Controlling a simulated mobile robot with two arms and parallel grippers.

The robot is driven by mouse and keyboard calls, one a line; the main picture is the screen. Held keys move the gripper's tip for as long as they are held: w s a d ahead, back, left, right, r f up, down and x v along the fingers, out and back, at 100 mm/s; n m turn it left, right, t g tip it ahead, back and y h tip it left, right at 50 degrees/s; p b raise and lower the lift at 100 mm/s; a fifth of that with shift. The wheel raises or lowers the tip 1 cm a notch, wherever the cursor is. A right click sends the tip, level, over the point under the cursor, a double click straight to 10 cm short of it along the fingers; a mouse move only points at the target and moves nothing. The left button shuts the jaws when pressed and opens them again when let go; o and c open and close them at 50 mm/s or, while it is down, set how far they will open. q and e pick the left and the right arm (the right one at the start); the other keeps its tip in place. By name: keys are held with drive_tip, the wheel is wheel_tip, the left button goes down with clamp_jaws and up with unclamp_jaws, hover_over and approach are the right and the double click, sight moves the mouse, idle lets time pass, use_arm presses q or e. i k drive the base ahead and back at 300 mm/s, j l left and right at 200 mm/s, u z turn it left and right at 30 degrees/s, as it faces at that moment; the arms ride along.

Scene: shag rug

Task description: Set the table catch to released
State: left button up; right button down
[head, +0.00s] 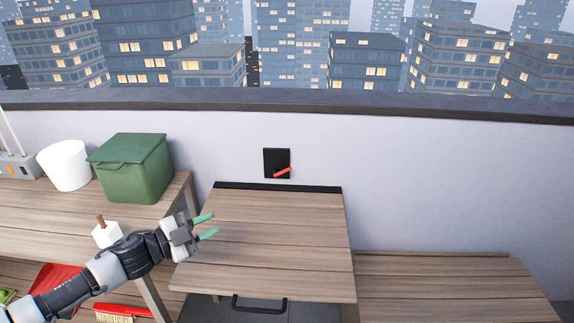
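The table catch is a black square plate (270,157) on the pale wall, with a red lever (283,172) low on it. The lever lies nearly level, its right end tilted slightly up. Below it a slatted wooden fold-down table (270,225) stands out level from the wall, with a black strip (277,187) along its back edge. My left gripper (212,225) is over the table's left part, its two green fingers apart with nothing between them. It is left of and nearer than the catch, not touching it. My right gripper is not in view.
On the left counter stand a green lidded bin (131,168), a white bucket (65,165) and a small white block with a brown stick (107,235). A black handle (259,305) hangs at the table's front. A low wooden bench (445,285) is right. The tabletop is clear.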

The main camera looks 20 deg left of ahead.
sight(276, 173)
drive_tip(key=i, duration=1)
